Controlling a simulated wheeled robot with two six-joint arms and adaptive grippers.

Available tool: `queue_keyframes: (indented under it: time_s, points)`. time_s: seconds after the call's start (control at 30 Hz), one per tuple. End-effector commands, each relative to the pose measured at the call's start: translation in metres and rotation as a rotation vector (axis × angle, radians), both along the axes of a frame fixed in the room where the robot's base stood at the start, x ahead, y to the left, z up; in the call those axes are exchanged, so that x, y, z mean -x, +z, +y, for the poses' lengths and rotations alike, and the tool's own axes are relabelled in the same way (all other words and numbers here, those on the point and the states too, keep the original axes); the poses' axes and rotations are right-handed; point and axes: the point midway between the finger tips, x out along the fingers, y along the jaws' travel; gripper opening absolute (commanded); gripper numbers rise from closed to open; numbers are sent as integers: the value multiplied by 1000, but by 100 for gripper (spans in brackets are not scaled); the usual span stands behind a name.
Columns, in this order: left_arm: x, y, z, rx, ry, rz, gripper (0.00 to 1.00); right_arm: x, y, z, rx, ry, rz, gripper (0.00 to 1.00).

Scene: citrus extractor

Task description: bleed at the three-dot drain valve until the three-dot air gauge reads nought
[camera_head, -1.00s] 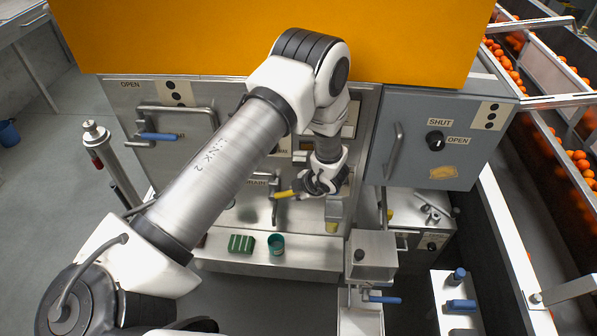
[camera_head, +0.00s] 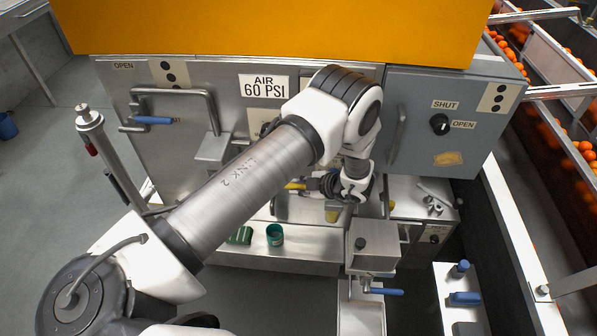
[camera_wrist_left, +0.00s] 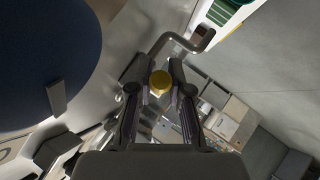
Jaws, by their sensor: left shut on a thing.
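My left gripper (camera_head: 318,185) is shut on the yellow handle (camera_head: 295,186) low on the machine's front, with the handle's tip sticking out to the left. In the left wrist view, the rounded yellow handle end (camera_wrist_left: 160,82) lies between the two fingers of the left gripper (camera_wrist_left: 160,95). The valve body is mostly hidden by my arm. A sign reading AIR 60 PSI (camera_head: 264,88) hangs on the panel. I cannot make out any gauge needle. Plates with black dots are on the left panel (camera_head: 168,73) and the right box (camera_head: 497,98). My right gripper is out of view.
A grey box with a SHUT/OPEN knob (camera_head: 439,124) is at right. A blue-handled lever (camera_head: 152,120) is on the left door. A green cup (camera_head: 275,235) stands on the lower ledge. A metal post (camera_head: 90,118) stands at left. A blue lever (camera_head: 385,291) is at bottom centre.

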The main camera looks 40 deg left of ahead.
Motion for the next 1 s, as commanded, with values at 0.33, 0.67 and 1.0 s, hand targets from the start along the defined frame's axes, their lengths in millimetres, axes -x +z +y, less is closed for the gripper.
queue_keyframes:
  time_s: [0.33,0.67,1.0]
  points:
    - [1,-1,0,1,1,2,44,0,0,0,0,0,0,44]
    - [0,5,-7,1,-1,0,44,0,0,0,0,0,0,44]
    - [-3,52,-73,-1,-2,-2,44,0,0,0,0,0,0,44]
